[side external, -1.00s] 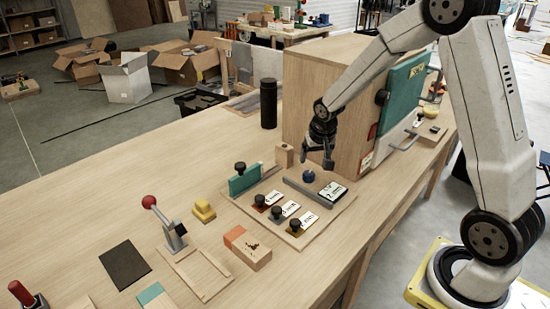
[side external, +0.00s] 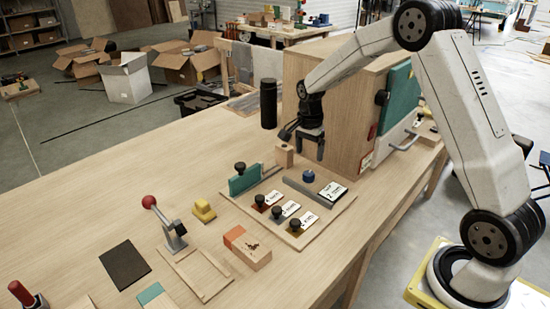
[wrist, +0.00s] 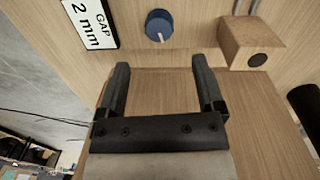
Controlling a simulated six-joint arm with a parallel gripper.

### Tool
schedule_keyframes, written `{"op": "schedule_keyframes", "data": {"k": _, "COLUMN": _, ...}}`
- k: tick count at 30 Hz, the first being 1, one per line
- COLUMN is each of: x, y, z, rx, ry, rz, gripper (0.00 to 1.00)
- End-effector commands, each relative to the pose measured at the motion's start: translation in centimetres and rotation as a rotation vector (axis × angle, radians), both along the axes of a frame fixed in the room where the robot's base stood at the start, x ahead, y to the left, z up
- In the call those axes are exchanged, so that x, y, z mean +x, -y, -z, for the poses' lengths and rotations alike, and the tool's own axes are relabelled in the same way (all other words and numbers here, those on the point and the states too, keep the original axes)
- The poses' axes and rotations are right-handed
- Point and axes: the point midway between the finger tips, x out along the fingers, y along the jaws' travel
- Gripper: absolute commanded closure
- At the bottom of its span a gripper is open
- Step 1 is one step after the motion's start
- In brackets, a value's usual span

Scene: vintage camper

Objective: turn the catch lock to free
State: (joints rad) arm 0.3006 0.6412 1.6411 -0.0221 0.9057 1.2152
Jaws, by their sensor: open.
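My gripper (side external: 304,144) is open and empty, above the table beside the wooden cabinet's left face. In the wrist view its two dark fingers (wrist: 160,62) stand wide apart with nothing between them. A blue round knob with a light pointer mark (wrist: 158,25) lies ahead of the fingertips, apart from them; it also shows in the side view (side external: 308,176). No part is labelled as the catch lock. A red piece (side external: 372,132) sits at the cabinet's front edge, and a black knob (side external: 382,97) is by its teal door (side external: 402,92); I cannot tell which is the lock.
A small wooden block with a dark round spot (side external: 284,155) stands close to my gripper. A black cylinder (side external: 268,104) stands behind. A "GAP 2 mm" card (wrist: 91,20), a teal block (side external: 244,180) and several black knobs are nearby.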

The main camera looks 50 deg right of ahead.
Motion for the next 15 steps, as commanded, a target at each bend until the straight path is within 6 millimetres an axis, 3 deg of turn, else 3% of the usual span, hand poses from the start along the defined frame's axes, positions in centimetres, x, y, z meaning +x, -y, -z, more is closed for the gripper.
{"op": "schedule_keyframes", "data": {"k": 15, "x": -0.4, "y": 0.0, "z": 5.4, "rx": 0.001, "ry": -0.003, "rz": -0.002, "gripper": 0.14}}
